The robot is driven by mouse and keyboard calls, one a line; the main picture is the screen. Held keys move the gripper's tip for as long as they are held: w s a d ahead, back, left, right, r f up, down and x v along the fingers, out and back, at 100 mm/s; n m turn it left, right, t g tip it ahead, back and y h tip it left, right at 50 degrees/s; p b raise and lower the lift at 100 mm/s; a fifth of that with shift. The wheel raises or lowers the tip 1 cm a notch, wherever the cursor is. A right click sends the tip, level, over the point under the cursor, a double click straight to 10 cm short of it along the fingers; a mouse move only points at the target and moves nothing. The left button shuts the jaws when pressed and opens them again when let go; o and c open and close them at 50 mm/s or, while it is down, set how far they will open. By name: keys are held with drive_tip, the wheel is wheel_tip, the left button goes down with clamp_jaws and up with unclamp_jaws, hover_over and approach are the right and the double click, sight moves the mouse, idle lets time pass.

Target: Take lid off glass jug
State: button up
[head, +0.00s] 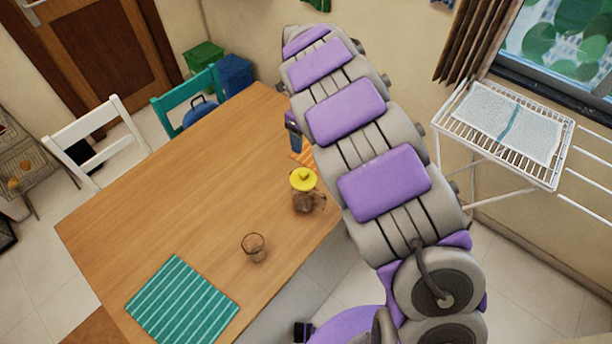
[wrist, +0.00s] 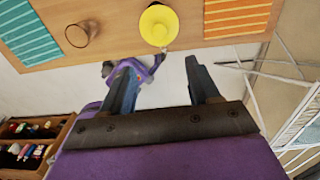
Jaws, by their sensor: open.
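The glass jug (head: 303,201) stands upright on the wooden table near its right edge, with brown contents. Its yellow lid (head: 303,179) sits on top. In the wrist view the yellow lid (wrist: 159,25) is seen from above at the table's edge and hides most of the jug. My gripper (wrist: 163,72) is open and empty, its two fingers spread apart below the lid in that picture and not touching it. In the head view my arm hides most of the gripper, with only a small dark part showing beside the table's far right edge.
On the wooden table (head: 190,200) are a drinking glass (head: 254,248), a teal striped mat (head: 181,302) and an orange striped mat (wrist: 236,15). A white drying rack (head: 505,130) stands at the right. Chairs stand along the table's far side.

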drive_tip(key=b, duration=0.2)
hover_over(303, 172)
drive_tip(key=f, duration=1.1)
drive_tip(key=shift+s+a, duration=0.15)
drive_tip(key=shift+a, duration=0.2)
drive_tip(key=shift+d+f, duration=0.35)
drive_tip(key=shift+d, duration=0.1)
drive_tip(key=shift+d+f, duration=0.1)
drive_tip(key=shift+f, duration=0.3)
drive_tip(key=f, duration=0.3)
drive_tip(key=shift+a+f, duration=0.25)
drive_tip(key=shift+f, duration=0.05)
drive_tip(key=shift+a+f, duration=0.2)
drive_tip(key=shift+a, duration=0.05)
drive_tip(key=shift+d, duration=0.45)
drive_tip(key=c, duration=0.4)
drive_tip(key=shift+a, duration=0.25)
drive_tip(key=c, duration=0.7)
